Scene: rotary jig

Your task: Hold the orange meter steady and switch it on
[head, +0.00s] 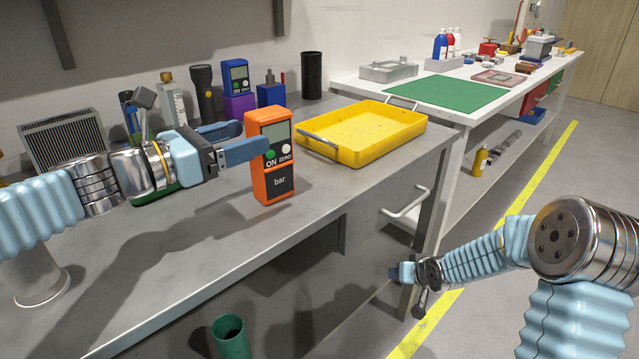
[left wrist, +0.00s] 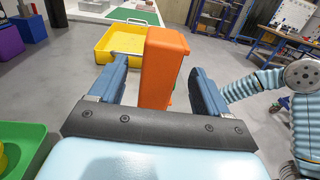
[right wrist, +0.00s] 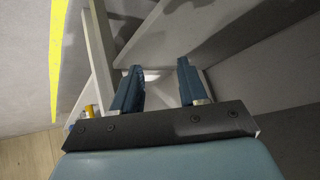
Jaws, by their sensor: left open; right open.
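The orange meter (head: 272,160) stands upright on the grey workbench, with a grey display, a green ON button (head: 270,154), a white ZERO button (head: 285,149) and the word "bar" below. My left gripper (head: 250,145) is open, its blue fingers around the meter's sides. In the left wrist view the orange meter (left wrist: 162,65) stands between the two fingers (left wrist: 160,85), with visible gaps. My right gripper (head: 398,272) is low in front of the bench, away from the meter. In the right wrist view it is open and empty (right wrist: 158,85).
A yellow tray (head: 375,140) sits right of the meter. Behind stand a blue meter (head: 236,76) on a purple block, a flashlight (head: 204,90) and a black cylinder (head: 311,75). The front bench top is clear.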

